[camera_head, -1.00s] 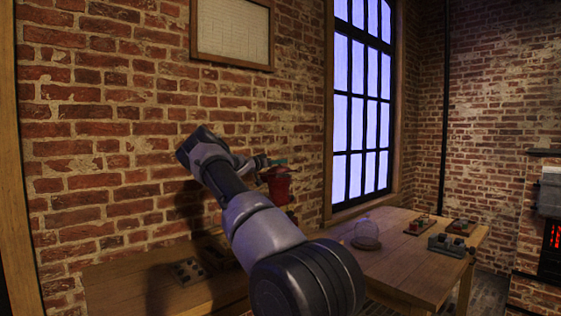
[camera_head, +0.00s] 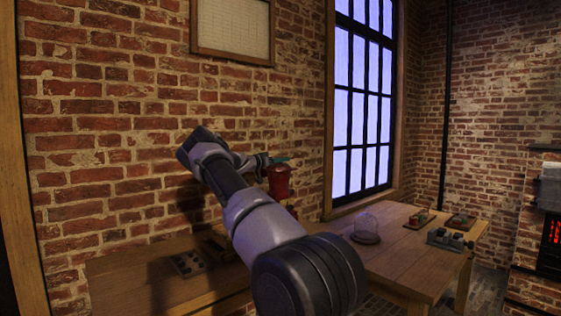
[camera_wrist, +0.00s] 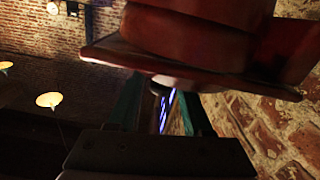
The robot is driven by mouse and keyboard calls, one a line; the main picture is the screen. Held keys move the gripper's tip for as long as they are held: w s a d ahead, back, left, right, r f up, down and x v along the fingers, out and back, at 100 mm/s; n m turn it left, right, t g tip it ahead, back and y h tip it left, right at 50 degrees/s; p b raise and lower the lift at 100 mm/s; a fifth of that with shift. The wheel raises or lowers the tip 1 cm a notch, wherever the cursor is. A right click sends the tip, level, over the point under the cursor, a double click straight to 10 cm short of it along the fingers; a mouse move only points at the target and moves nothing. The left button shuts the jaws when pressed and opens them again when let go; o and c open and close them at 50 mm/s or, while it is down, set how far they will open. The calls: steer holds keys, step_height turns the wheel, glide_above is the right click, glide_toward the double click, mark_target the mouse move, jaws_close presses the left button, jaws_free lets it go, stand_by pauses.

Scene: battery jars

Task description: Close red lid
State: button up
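A red jar (camera_head: 279,183) stands beyond my arm in the head view, near the brick wall. Its lower part is hidden behind my arm. My gripper (camera_head: 278,160), with teal fingers, is at the jar's top. In the wrist view a wide red flange (camera_wrist: 205,72), which looks like the lid, lies across the fingertips, with the round red body beyond it. I cannot tell whether the lid sits fully flat on the jar.
A wooden table (camera_head: 400,270) at the right bears a glass dome (camera_head: 367,228) and several small devices (camera_head: 450,240). A wooden bench (camera_head: 130,280) along the wall bears a dark block with round parts (camera_head: 186,264). A window (camera_head: 362,100) is behind.

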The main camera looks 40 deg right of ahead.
stand_by(0.3)
steer(key=a, duration=1)
steer(key=shift+s+a, duration=0.35)
steer(key=shift+s, duration=0.05)
steer(key=shift+s, duration=0.1)
steer(key=s+a+f+y, duration=0.1)
steer(key=s+a+y, duration=0.1)
steer(key=s+y, duration=0.45)
steer(key=s+a+y, duration=0.3)
steer(key=s, duration=0.6)
steer(key=s+a+r+n+t+y, duration=0.3)
steer(key=s+a+r+n+y, duration=0.1)
steer(key=s+a, duration=1)
steer(key=s+a+r+n+t+y, duration=0.3)
steer(key=s+a+n+y, duration=0.3)
steer(key=s+a, duration=0.9)
steer(key=a+n, duration=0.1)
steer(key=a, duration=0.5)
steer(key=shift+s+a+r+n, duration=0.15)
steer(key=shift+s+r+n, duration=0.05)
steer(key=shift+r+n, duration=0.15)
